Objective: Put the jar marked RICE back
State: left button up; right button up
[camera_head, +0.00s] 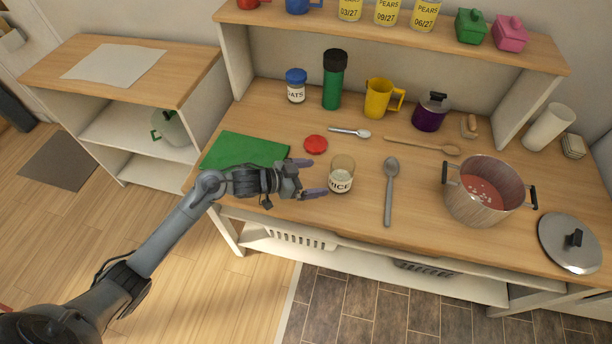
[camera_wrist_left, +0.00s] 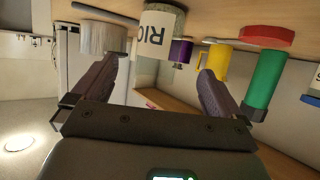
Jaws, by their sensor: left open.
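The jar marked RICE (camera_head: 341,182) stands upright on the wooden counter. It is clear glass with a white label, and its top looks open. A round red lid (camera_head: 316,144) lies on the counter behind it to the left. My left gripper (camera_head: 319,177) is open just left of the jar, its fingers pointing toward it. In the left wrist view, the picture is upside down and the jar's label (camera_wrist_left: 157,30) shows beyond the open left gripper (camera_wrist_left: 163,68). The jar appears ahead of the fingertips, not gripped. My right gripper is not in view.
A green board (camera_head: 245,151) lies left of the gripper. A spoon (camera_head: 390,190) and a pot with red contents (camera_head: 482,205) are right of the jar. A blue-lidded jar (camera_head: 296,88), green bottle (camera_head: 334,85) and yellow mug (camera_head: 378,100) stand behind. An upper shelf (camera_head: 350,33) overhangs the back.

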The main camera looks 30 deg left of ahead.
pick_arm(q)
jog(key=s+f+y, duration=0.1)
jog(key=s+d+y, duration=0.1)
jog(key=s, duration=0.1)
jog(key=s+f+y, duration=0.1)
jog(key=s, duration=0.1)
jog(key=shift+d+f+n, duration=0.25)
jog(key=shift+f+n, duration=0.1)
jog(key=shift+n, duration=0.05)
jog(key=s+d+f+n+g+y, duration=0.1)
jog(key=s+n+g+y, duration=0.3)
jog(key=s, duration=2)
jog(key=f+g, duration=0.1)
jog(key=g, duration=0.2)
jog(key=shift+s+d+y, duration=0.2)
jog(key=shift+s+y, duration=0.05)
jog(key=shift+y, duration=0.15)
notch_tip(320, 180, up, 23)
jog(key=p, duration=2.2)
jog(key=shift+f+p, duration=0.15)
jog(key=shift+p, duration=0.25)
jog(key=shift+f, duration=0.1)
